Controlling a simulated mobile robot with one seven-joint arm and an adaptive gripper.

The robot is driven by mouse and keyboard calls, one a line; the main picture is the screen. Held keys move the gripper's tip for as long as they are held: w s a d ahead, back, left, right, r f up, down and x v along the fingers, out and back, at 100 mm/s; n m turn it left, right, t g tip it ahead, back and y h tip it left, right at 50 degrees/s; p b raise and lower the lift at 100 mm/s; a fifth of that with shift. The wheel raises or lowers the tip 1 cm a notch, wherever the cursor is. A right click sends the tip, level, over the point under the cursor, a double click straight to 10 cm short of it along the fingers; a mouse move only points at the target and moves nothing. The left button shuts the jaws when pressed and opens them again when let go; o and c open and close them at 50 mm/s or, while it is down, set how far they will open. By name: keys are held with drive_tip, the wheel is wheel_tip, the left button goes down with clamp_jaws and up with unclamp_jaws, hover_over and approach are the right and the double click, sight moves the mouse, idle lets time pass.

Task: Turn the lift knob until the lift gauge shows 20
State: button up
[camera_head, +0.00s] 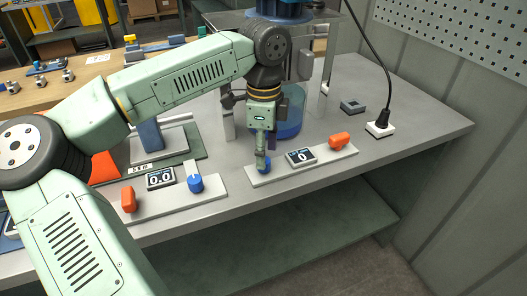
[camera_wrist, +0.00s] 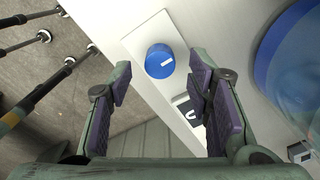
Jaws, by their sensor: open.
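A blue round knob with a white mark (camera_wrist: 160,61) sits on a pale panel; in the head view it is largely hidden behind my gripper (camera_head: 262,160). A small display (camera_head: 300,157) beside it shows one digit, perhaps 6 or 0. My gripper (camera_wrist: 160,72) is open above this knob, its fingers on either side, with no clear contact. Another blue knob with a white pointer (camera_head: 195,182) stands on the left panel, next to a display (camera_head: 160,178) reading 0.0. I cannot read any label saying which is the lift knob or gauge.
Orange handles stand on the right panel (camera_head: 339,140) and the left panel (camera_head: 128,199). A blue transparent vessel (camera_head: 290,118) stands behind my gripper. A white socket with a black cable (camera_head: 380,129) and a small grey box (camera_head: 352,106) lie to the right. The bench's right end is mostly clear.

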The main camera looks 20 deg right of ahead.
drive_tip(key=shift+f, duration=1.1)
clamp_jaws()
drive_tip(key=shift+m+b, duration=0.3)
